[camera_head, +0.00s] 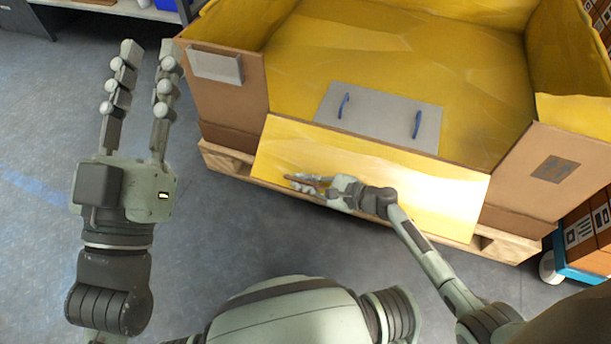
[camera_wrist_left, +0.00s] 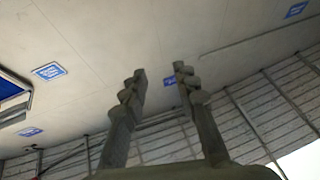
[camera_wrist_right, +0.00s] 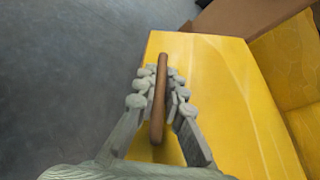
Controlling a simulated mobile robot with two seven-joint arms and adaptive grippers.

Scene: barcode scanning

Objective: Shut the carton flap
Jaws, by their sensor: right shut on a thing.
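The carton flap (camera_head: 400,200) is a yellow-faced panel folded down and outward on the near side of the big carton (camera_head: 235,100), leaving that side open. It also shows in the right wrist view (camera_wrist_right: 220,90). My right gripper (camera_head: 305,183) is at the flap's left part. It is shut on a brown, bar-like handle (camera_wrist_right: 158,100), which lies between its fingers in the right wrist view (camera_wrist_right: 158,88). How the handle joins the flap is hidden. My left gripper (camera_head: 145,75) is raised left of the carton, fingers apart and empty; the left wrist view (camera_wrist_left: 160,85) shows only ceiling and wall beyond.
The carton stands on a wooden pallet (camera_head: 225,160). A grey panel with two blue handles (camera_head: 380,117) lies inside it. A blue cart with boxes (camera_head: 585,260) is at the right, and a shelf (camera_head: 120,8) is at the back left. The floor (camera_head: 45,130) at left is clear.

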